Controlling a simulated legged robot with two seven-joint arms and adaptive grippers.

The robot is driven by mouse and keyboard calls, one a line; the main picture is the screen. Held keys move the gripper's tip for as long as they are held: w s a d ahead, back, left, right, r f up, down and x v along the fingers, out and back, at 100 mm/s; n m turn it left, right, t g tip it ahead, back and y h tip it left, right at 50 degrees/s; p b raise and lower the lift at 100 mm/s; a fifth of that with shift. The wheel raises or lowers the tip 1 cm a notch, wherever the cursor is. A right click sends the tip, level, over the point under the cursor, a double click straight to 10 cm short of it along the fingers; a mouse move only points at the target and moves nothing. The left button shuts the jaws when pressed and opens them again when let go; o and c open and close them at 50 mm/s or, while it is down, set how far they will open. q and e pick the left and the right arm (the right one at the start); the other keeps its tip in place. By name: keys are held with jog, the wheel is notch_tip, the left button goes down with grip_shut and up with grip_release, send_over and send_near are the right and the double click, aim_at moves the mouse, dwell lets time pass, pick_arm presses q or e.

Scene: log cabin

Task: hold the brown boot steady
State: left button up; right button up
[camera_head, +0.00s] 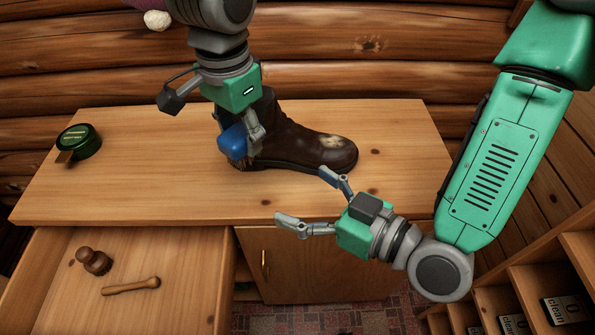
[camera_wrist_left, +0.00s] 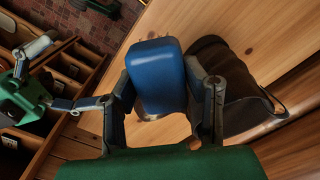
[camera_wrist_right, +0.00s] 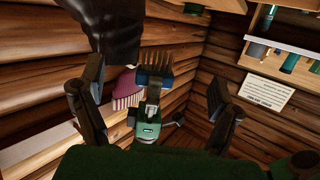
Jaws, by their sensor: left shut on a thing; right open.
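The brown boot (camera_head: 300,140) stands upright on the wooden bench, toe to the right, with a pale dusty patch on the toe. In the left wrist view the boot (camera_wrist_left: 228,85) is beside the right finger. My left gripper (camera_head: 246,146) is shut on a blue-backed brush (camera_head: 233,141) at the boot's heel end; whether they touch is unclear. The brush's bristles (camera_wrist_right: 156,61) show in the right wrist view. My right gripper (camera_head: 308,198) is open and empty at the bench's front edge, apart from the boot (camera_wrist_right: 103,28).
A green tin (camera_head: 79,141) sits at the bench's left end. An open drawer (camera_head: 180,250) below holds a wooden knob-like tool (camera_head: 93,261) and a wooden-handled tool (camera_head: 131,286). Compartments labelled "clean" (camera_head: 566,308) stand at lower right. The bench's right end is clear.

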jog(key=t+y, duration=0.1)
jog(key=y, duration=0.1)
send_near(237, 141)
notch_tip(237, 141, down, 2)
jog(key=w, duration=0.1)
jog(key=shift+n, duration=0.4)
jog(key=x, duration=1.1)
jog(key=shift+w+d+f, duration=0.1)
jog(key=shift+w+f, duration=0.05)
jog(key=shift+w, duration=0.15)
jog(key=c, duration=1.2)
pick_arm(q)
jog(key=o, duration=1.1)
pick_arm(e)
jog(key=shift+c, duration=0.2)
